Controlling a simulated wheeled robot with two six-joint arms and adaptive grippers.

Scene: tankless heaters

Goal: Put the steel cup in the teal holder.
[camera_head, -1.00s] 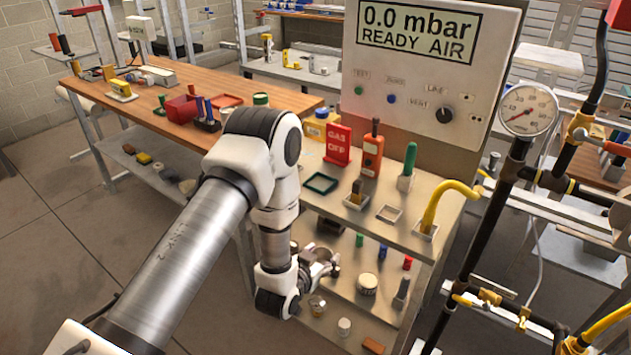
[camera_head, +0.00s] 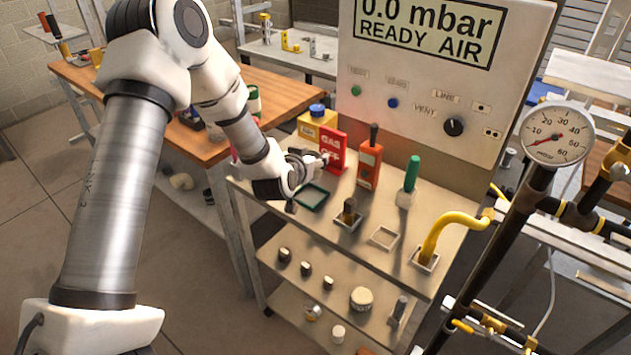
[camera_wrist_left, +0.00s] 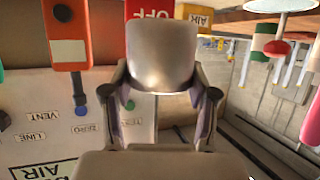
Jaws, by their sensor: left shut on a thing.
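The steel cup (camera_wrist_left: 160,55) fills the upper middle of the left wrist view, grey and smooth, between my two fingers. My left gripper (camera_head: 312,172) is shut on it. In the head view the cup is hard to tell apart from the metal fingers. The teal holder (camera_head: 312,197) is a square dark teal frame on the upper shelf, left of the other holders. My left gripper is above its back left side, partly in front of the red GAS OFF sign (camera_head: 334,150). My right gripper is not in view.
An orange meter (camera_head: 369,165) stands behind the holder. A brown-handled tool (camera_head: 348,212) sits in a white frame to the right, near an empty white frame (camera_head: 384,237). A yellow hose (camera_head: 440,235) rises further right. A yellow box (camera_head: 315,127) is behind.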

